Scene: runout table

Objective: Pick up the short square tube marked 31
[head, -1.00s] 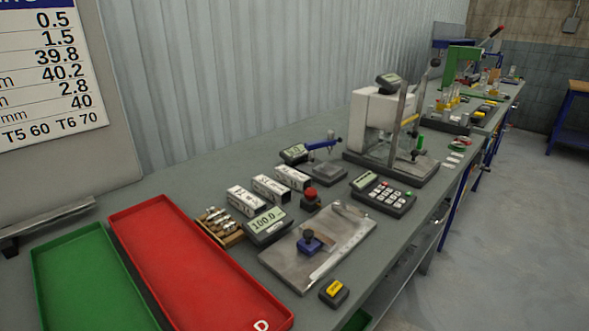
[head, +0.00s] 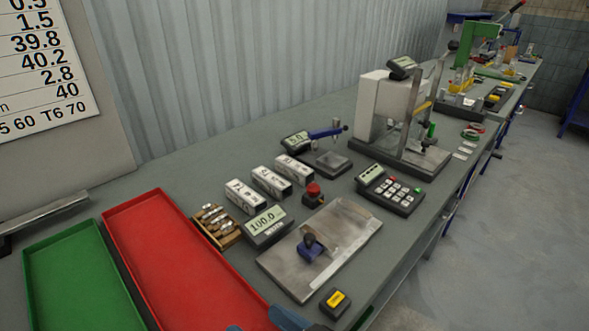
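Three short, pale square tubes with dark open ends lie side by side on the grey bench. One is the near left tube (head: 245,196), one the middle tube (head: 271,183), and one the far right tube (head: 294,170). Each has dark marks on its top, too small and blurred to read, so I cannot tell which is marked 31. The tubes are slightly apart, and nothing holds them. My gripper does not show clearly; only blue parts, probably of my arm, poke in at the bottom edge, well short of the tubes.
Near the tubes are a wooden rack (head: 215,224) of small metal parts, a display reading 100.0 (head: 266,222), a red button (head: 313,194) and a metal plate (head: 345,226) with a blue clamp. Red (head: 178,250) and green (head: 75,265) trays lie left. A white press (head: 385,108) stands behind.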

